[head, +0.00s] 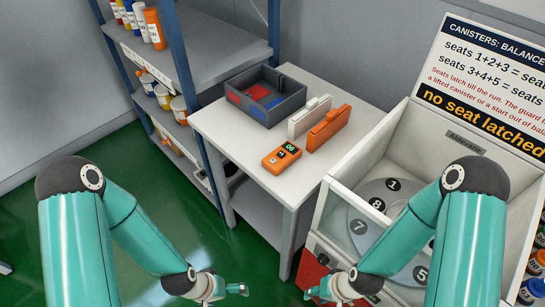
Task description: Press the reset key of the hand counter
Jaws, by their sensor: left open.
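The orange hand counter (271,162) lies on the white side table, near its front edge. Its dark display shows green digits that look like 08. Dark keys show below the display, but their labels are too small to read surely. My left gripper (241,290) is open and empty at the bottom of the view, below and in front of the table, well apart from the counter. My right gripper (312,291) is also low at the bottom, right of the left one and apart from the counter. Its fingers are too small to tell open or shut.
On the white table (225,128) stand a grey divided bin (283,112), a white case (302,121) and an orange case (330,127) behind the counter. A shelf rack (195,75) stands left. A white machine (350,185) with numbered seats and a sign (490,60) stands right.

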